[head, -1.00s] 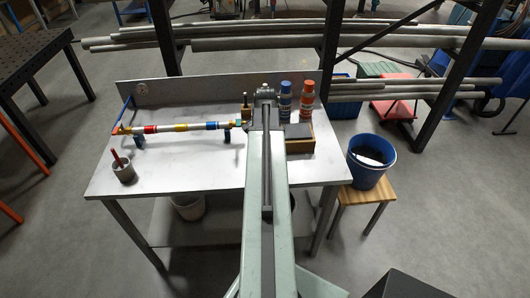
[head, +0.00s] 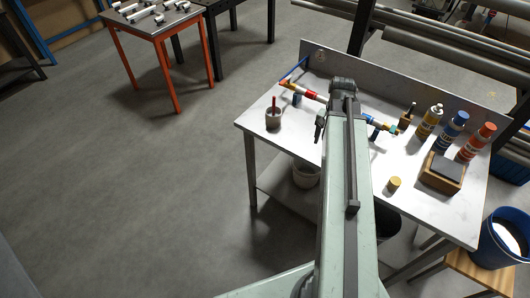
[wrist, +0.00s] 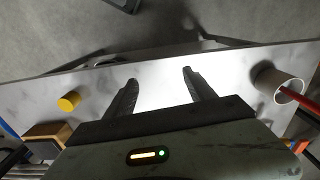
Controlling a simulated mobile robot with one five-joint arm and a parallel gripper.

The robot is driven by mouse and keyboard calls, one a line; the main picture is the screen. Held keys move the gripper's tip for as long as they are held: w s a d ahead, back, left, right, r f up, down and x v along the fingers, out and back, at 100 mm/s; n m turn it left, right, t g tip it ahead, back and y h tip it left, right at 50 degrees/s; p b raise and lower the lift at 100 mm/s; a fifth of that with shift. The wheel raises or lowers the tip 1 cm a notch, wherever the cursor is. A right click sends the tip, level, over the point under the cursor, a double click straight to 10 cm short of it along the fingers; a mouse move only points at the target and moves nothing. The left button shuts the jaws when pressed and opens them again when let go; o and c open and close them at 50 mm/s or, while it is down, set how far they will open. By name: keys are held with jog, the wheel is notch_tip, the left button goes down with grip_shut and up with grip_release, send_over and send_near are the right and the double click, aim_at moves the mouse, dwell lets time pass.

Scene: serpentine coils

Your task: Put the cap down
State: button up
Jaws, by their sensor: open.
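A small yellow cap (head: 394,184) stands on the white workbench (head: 345,150), near its front edge and right of my arm. It also shows in the wrist view (wrist: 69,101), at the left, apart from my gripper. My gripper (wrist: 160,75) is open, with nothing between its two dark fingers. In the head view my gripper (head: 319,128) is small and partly hidden at the end of my arm, over the left part of the bench, so its height is hard to tell.
A grey cup (head: 273,119) with a red handle in it stands left of my gripper. A pipe with coloured bands (head: 310,93) runs behind my arm. A blue bucket (head: 501,240) stands beside the bench.

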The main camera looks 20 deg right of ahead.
jog(key=w+a+n, duration=0.1)
jog(key=a+n, duration=0.4)
jog(key=a, duration=0.9)
jog(key=w+a+n, duration=0.2)
jog(key=a+n, duration=0.2)
jog(key=a, duration=0.9)
jog(key=shift+w+a+n, duration=0.3)
jog(key=shift+a+n, duration=0.1)
